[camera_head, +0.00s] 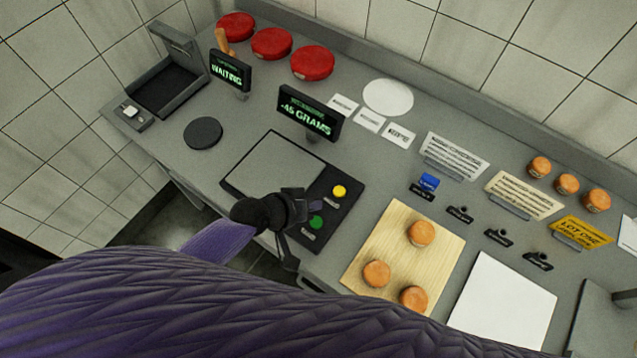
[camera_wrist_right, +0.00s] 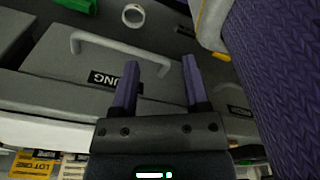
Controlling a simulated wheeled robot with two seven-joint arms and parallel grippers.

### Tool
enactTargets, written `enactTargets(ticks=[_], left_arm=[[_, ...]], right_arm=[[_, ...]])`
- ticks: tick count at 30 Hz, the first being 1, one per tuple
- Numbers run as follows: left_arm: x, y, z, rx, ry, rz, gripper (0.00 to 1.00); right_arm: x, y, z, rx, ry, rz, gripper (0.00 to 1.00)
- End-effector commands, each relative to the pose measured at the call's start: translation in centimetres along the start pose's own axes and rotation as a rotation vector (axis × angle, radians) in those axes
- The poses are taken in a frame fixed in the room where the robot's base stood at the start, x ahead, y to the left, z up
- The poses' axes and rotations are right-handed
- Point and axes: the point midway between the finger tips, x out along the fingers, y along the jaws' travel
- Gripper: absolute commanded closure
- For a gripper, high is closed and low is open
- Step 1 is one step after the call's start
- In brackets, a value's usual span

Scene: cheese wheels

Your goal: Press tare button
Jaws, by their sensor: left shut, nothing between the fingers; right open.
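A dark scale (camera_head: 350,218) with a grey weighing plate (camera_head: 275,165) sits on the counter. Its plate is empty and its display (camera_head: 309,112) reads "-45 GRAMS". A yellow button (camera_head: 339,191) and a green button (camera_head: 316,222) are on its right side; their small labels are too small to read. My left gripper (camera_head: 315,207) is shut and empty over the scale, with its tip close to both buttons; I cannot tell if it touches either.
A wooden board (camera_head: 380,240) with three orange cheese wheels stands right of the scale. Red wheels (camera_head: 271,44) line the back. A "WAITING" display (camera_head: 230,71), a black disc (camera_head: 203,134) and an open black box (camera_head: 170,85) are at left. My purple arm covers the front.

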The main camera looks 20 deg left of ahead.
Motion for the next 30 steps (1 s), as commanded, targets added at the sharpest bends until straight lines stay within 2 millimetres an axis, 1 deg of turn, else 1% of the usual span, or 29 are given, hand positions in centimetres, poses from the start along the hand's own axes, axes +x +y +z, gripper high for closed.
enactTargets(ticks=[1, 4, 13, 17, 23, 30], left_arm=[[-0.3, 0.4, -0.3, -0.001, 0.001, 0.006, 1.00], [-0.4, 0.6, -0.5, -0.002, 0.002, 0.012, 1.00], [-0.3, 0.5, -0.4, -0.002, 0.002, 0.012, 1.00], [0.1, 0.2, -0.1, -0.002, 0.002, 0.012, 1.00], [1.7, -0.9, 1.1, -0.002, 0.002, 0.011, 1.00], [4.3, -2.7, 2.9, -0.002, 0.002, 0.011, 1.00]], right_arm=[[-0.4, -0.1, 0.0, 0.000, 0.000, -0.001, 0.41], [-0.5, -0.1, 0.0, 0.000, -0.001, -0.001, 0.41], [-0.3, 0.1, 0.5, -0.001, -0.011, 0.001, 0.41], [0.2, 0.2, 0.6, -0.002, -0.012, 0.004, 0.41], [2.5, 0.3, 0.8, -0.003, -0.012, 0.006, 0.41], [6.2, 0.3, 1.2, -0.003, -0.013, 0.005, 0.41]])
